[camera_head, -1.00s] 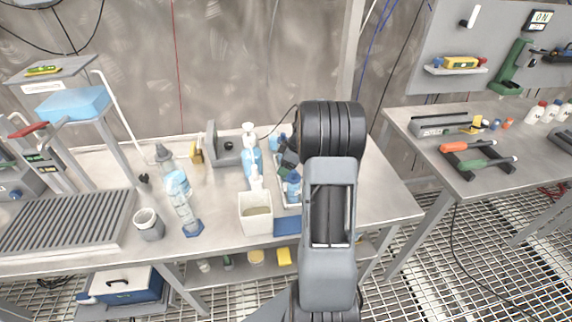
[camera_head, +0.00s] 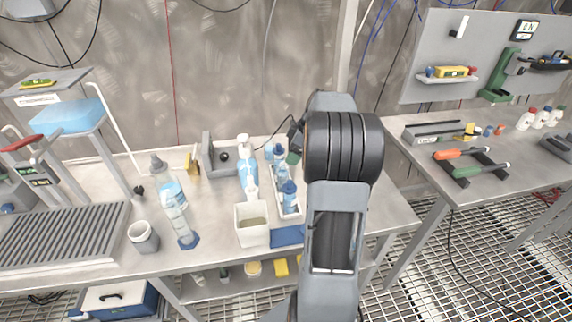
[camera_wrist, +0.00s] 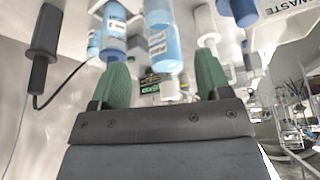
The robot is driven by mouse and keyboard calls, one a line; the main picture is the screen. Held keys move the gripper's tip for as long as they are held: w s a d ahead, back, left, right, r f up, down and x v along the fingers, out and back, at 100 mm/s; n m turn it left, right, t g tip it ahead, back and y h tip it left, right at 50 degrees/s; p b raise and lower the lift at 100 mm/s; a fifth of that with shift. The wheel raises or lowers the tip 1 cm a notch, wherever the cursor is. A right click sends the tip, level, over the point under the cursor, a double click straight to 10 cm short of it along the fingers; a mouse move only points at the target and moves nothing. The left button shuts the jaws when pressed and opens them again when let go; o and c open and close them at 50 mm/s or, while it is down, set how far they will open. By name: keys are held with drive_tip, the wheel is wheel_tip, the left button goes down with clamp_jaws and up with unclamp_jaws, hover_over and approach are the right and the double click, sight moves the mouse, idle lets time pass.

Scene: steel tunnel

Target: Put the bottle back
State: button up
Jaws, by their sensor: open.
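A narrow white tray (camera_head: 291,210) on the left bench holds small blue-capped bottles (camera_head: 288,196). A white-topped pump bottle with blue liquid (camera_head: 248,172) stands left of the tray. My gripper (camera_head: 294,157) is above the back of the tray, partly hidden by my arm. In the wrist view, my gripper (camera_wrist: 163,77) has its green fingers spread with nothing held between them. Which bottle the task means, I cannot tell.
A white bin (camera_head: 251,232), blue block (camera_head: 288,236) and grey cup (camera_head: 143,237) stand along the bench's front. A grey bracket (camera_head: 222,156) is behind. The right bench (camera_head: 480,187) holds tools and white bottles. The bench's right end is mostly clear.

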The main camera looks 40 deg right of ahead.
drive_tip(key=s+a+r+m+h, duration=0.1)
drive_tip(key=s+a+r+m, duration=0.1)
drive_tip(key=a, duration=0.6)
drive_tip(key=s+a+r+m, duration=0.1)
drive_tip(key=s+a, duration=0.1)
drive_tip(key=a, duration=0.5)
drive_tip(key=s+a+f+m+h, duration=0.2)
drive_tip(key=s+a+m, duration=0.3)
drive_tip(key=s+a, duration=0.6)
drive_tip(key=shift+f, duration=0.25)
